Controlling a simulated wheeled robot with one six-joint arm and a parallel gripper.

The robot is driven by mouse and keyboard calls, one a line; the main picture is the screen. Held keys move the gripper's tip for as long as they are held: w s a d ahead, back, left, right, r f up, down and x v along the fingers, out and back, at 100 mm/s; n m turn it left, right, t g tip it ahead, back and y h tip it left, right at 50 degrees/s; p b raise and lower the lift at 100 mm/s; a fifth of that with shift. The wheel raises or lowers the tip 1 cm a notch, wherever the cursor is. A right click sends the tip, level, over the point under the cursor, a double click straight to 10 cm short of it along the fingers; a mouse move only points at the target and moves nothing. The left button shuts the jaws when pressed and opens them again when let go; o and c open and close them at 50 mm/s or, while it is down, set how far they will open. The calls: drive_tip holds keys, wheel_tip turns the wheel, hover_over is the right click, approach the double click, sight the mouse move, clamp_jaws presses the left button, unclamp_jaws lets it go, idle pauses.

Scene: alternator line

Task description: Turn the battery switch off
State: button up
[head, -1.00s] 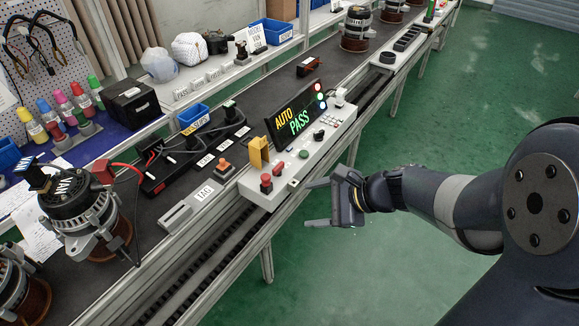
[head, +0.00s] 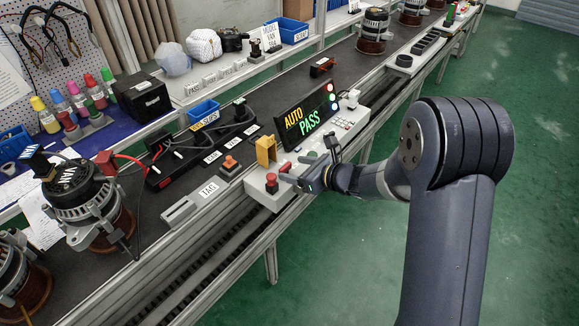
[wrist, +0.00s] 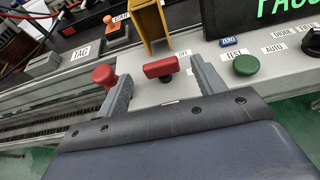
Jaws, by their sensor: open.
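The battery switch appears to be the red bar-shaped handle (wrist: 161,67) on the light control box; it lies roughly crosswise in the wrist view. A label ending in "FF" (wrist: 184,53) shows just behind it, partly hidden. In the head view the red handle (head: 286,167) shows just beyond one finger. My gripper (wrist: 159,72) is open and empty. Its two fingers straddle the handle in the wrist view, with a visible gap on each side. In the head view my gripper (head: 308,161) is over the box's front edge. I cannot tell its exact height above the panel.
A red mushroom button (wrist: 104,75) is close beside the left finger. A green TEST button (wrist: 246,65) is right of the right finger. A yellow bracket (head: 265,151) stands behind the handle, and the AUTO PASS display (head: 308,116) rises at the back of the box.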

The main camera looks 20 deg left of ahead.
sight(287, 167)
drive_tip(key=shift+x, duration=1.5)
drive_tip(key=shift+c, duration=0.2)
drive_tip(key=c, duration=0.9)
drive_tip(key=shift+c, duration=0.2)
